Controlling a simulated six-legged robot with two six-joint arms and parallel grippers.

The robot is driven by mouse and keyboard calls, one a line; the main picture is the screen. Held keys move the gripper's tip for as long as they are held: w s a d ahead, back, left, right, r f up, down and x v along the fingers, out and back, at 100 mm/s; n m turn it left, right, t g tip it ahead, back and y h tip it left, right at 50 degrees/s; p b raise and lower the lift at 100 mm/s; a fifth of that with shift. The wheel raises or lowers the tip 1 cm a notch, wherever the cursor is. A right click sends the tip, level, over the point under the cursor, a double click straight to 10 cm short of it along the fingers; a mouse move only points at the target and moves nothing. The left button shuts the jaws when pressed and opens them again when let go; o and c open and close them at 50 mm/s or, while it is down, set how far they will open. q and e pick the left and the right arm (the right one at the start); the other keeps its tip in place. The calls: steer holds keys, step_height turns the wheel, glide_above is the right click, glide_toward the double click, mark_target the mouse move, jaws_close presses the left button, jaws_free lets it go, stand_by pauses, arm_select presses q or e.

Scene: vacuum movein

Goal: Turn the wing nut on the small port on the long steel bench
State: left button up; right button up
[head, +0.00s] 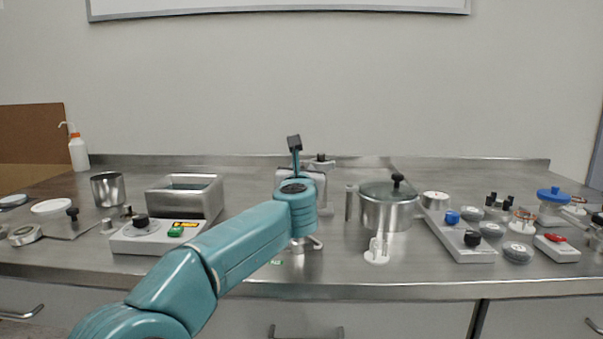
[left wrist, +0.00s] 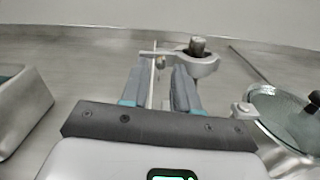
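The long steel bench (head: 330,274) runs across the head view. My left arm reaches over it, and its gripper hides part of a steel fixture with a dark-topped post (head: 320,160) at the back. In the left wrist view, a steel ring-shaped bracket with a dark post (left wrist: 197,47) lies just past the fingertips. My left gripper (left wrist: 162,72) is open, its two grey fingers slightly apart, with a thin pale strip showing in the gap. I cannot tell whether they touch it. Small metal prongs (head: 313,243) show below the arm; I cannot make out which part is the wing nut.
A lidded steel pot (head: 388,212) and a white pronged stand (head: 377,252) are to the right of the arm. A steel basin (head: 160,199) and a device with a green button (head: 135,243) are to the left. Several small jars and devices crowd the right side.

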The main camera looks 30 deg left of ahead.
arm_select(q)
steer(key=b+v, duration=0.1)
steer(key=v, duration=1.5)
steer(key=shift+s, duration=0.25)
